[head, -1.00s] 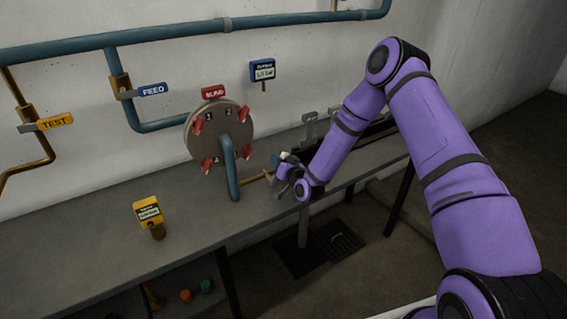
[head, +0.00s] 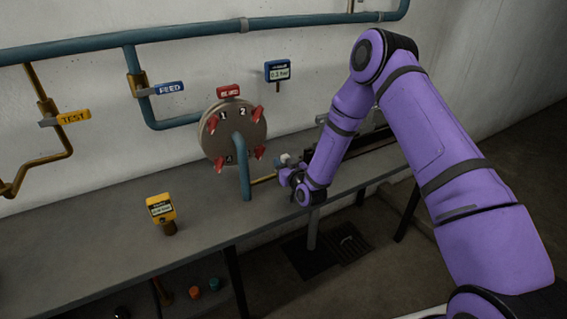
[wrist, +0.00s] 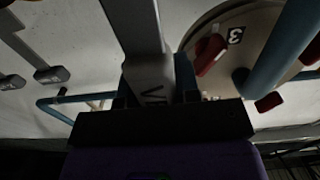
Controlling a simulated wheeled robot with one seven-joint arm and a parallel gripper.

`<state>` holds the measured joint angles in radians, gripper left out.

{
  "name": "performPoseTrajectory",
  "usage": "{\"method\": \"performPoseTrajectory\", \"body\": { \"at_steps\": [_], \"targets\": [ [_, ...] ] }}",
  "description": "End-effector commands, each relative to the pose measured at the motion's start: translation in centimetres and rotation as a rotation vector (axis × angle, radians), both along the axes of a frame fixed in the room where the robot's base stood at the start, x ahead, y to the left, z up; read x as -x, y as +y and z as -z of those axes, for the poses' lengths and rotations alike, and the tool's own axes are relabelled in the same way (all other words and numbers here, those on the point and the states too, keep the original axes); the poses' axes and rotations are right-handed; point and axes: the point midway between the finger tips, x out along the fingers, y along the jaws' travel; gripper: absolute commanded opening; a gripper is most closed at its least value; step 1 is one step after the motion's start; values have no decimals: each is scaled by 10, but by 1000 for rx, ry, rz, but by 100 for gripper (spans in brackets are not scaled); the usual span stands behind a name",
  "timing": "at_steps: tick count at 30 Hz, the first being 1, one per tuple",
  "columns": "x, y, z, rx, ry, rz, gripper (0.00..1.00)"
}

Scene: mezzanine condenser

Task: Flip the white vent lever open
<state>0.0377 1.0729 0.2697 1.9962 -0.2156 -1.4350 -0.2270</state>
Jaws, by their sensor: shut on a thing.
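The white vent lever (wrist: 151,78), a pale flat bar marked with letters starting with "V", rises between the fingers of my gripper (wrist: 158,92) in the wrist view. The gripper is shut on it. In the head view my gripper (head: 288,178) is just right of the round flange, low over the bench, with a small pale part of the lever (head: 284,158) at its tip. My gripper and wrist hide most of the lever and its pivot there, so its exact angle cannot be told.
The round flange (head: 212,145) with red clamps and a blue pipe (head: 244,180) stands close left of my gripper. A yellow gauge (head: 160,208) stands on the bench (head: 90,245). A blue gauge (head: 278,71) and FEED (head: 169,88) and TEST (head: 74,116) levers are behind.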

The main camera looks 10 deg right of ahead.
Motion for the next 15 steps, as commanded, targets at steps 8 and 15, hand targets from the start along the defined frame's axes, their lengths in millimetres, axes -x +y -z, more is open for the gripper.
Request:
{"method": "performPoseTrajectory", "body": {
  "at_steps": [8,15],
  "targets": [
    [2,0,3,5,7,-2,0],
    [1,0,2,3,4,-2,55]
  ]
}}
